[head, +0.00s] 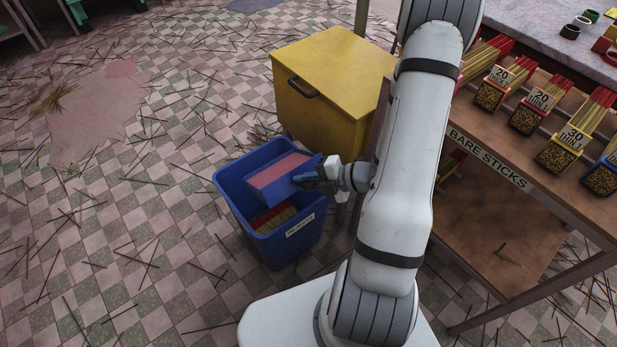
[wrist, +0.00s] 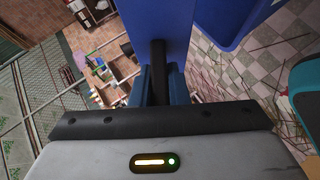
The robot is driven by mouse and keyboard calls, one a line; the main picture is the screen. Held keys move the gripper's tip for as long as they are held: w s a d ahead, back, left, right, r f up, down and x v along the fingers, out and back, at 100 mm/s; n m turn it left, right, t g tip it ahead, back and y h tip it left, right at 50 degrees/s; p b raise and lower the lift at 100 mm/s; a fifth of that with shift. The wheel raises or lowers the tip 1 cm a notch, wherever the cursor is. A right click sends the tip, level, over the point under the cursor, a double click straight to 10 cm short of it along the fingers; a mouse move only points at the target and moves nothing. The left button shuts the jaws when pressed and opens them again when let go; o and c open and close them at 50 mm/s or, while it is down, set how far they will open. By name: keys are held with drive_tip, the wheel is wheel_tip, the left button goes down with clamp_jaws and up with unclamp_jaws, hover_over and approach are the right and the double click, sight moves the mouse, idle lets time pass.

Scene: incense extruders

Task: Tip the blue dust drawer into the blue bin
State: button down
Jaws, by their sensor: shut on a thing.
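The blue dust drawer (head: 262,191) is in the head view, over the mouth of the blue bin (head: 292,243), partly inside its rim. It looks tilted, and its upper face shows pink; I cannot tell whether that is dust or the drawer's own surface. My gripper (head: 307,179) is at the drawer's right end, shut on its dark handle. In the wrist view, the handle (wrist: 158,70) sits between my fingers (wrist: 160,88), with the blue drawer (wrist: 155,20) beyond. Red and tan material (head: 273,218) shows low inside the bin. No falling dust is visible.
A yellow lidded bin (head: 335,70) stands just behind the blue bin. A wooden rack (head: 500,185) labelled "BARE STICKS", with several stick holders, is on the right. Thin sticks litter the tiled floor (head: 150,240), which is otherwise open to the left.

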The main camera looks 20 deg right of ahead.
drive_tip(key=shift+w+a+r+m+g+h+p, duration=0.3)
drive_tip(key=shift+w+r+g+p, duration=0.45)
drive_tip(key=shift+p, duration=1.6)
drive_tip(key=shift+w+a+r+m+g+h+p, duration=0.3)
drive_tip(key=shift+w+r+g+p, duration=0.5)
drive_tip(key=shift+p, duration=1.55)
drive_tip(key=shift+w+a+r+m+g+h+p, duration=0.35)
drive_tip(key=shift+w+r+p, duration=0.6)
drive_tip(key=shift+p, duration=1.4)
drive_tip(key=shift+w+a+r+m+g+h+p, duration=0.35)
drive_tip(key=shift+w+p, duration=0.5)
drive_tip(key=shift+p, duration=1.15)
drive_tip(key=shift+w+a+r+g+p, duration=0.1)
drive_tip(key=shift+w+g+p, duration=0.65)
drive_tip(key=shift+p, duration=1.2)
drive_tip(key=shift+w+a+r+m+g+h+p, duration=0.25)
drive_tip(key=shift+w+p, duration=0.75)
drive_tip(key=shift+p, duration=1)
drive_tip(key=shift+w+f, duration=0.1)
